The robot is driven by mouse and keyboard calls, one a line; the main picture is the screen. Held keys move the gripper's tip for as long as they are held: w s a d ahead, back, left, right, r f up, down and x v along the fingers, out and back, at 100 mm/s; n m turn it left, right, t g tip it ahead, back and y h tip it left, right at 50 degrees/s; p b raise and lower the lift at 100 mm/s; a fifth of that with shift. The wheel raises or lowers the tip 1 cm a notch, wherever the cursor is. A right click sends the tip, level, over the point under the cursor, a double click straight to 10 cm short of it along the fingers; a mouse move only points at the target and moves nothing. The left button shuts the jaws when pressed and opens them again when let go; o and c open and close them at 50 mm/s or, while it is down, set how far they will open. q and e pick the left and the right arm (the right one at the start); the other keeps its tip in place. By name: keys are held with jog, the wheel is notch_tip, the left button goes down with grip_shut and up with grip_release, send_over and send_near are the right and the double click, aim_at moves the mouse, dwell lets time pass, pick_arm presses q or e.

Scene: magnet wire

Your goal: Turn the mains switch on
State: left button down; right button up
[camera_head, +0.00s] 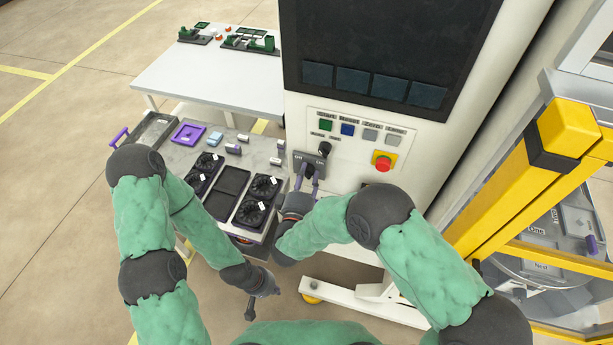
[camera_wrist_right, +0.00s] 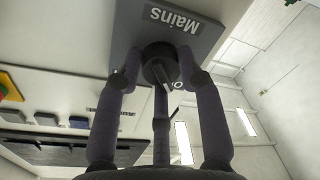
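The mains switch is a dark rotary knob (camera_wrist_right: 160,64) on a grey plate (camera_wrist_right: 205,32) labelled "Mains". In the head view the plate (camera_head: 301,160) sits low on the left of the machine's white front. My right gripper (camera_head: 309,170) is at the switch. In the right wrist view its purple-grey fingers (camera_wrist_right: 160,58) straddle the knob, one on each side, and it looks open; contact is unclear. A small "O" mark shows beside the knob, and the knob's exact setting is hard to read. My left gripper (camera_head: 262,292) hangs low, apart from the switch; its fingers are unclear.
A bench (camera_head: 177,158) with black fan units (camera_head: 254,202) stands left. A yellow frame (camera_head: 510,180) stands right. A white table (camera_head: 207,78) is behind.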

jog(key=shift+f, duration=0.15)
jog(key=shift+c, duration=1.4)
jog(key=shift+s+a+f+m+t+h+b, duration=0.15)
jog(key=shift+m+h+b, duration=0.15)
jog(key=shift+m+b, duration=2.15)
jog(key=shift+w+d+f+m+t+h+b, duration=0.1)
jog(key=shift+f+m+h+b, duration=0.15)
jog(key=shift+m+b, duration=2.25)
jog(key=shift+s+a+f+m+t+h+b, duration=0.1)
jog(key=shift+m+h+b, duration=0.25)
jog(key=shift+m+b, duration=2.1)
jog(key=shift+m+p, duration=1.05)
jog(key=shift+m, duration=0.05)
jog(key=o, duration=1)
jog(key=shift+o, duration=0.7)
jog(key=shift+r, duration=0.25)
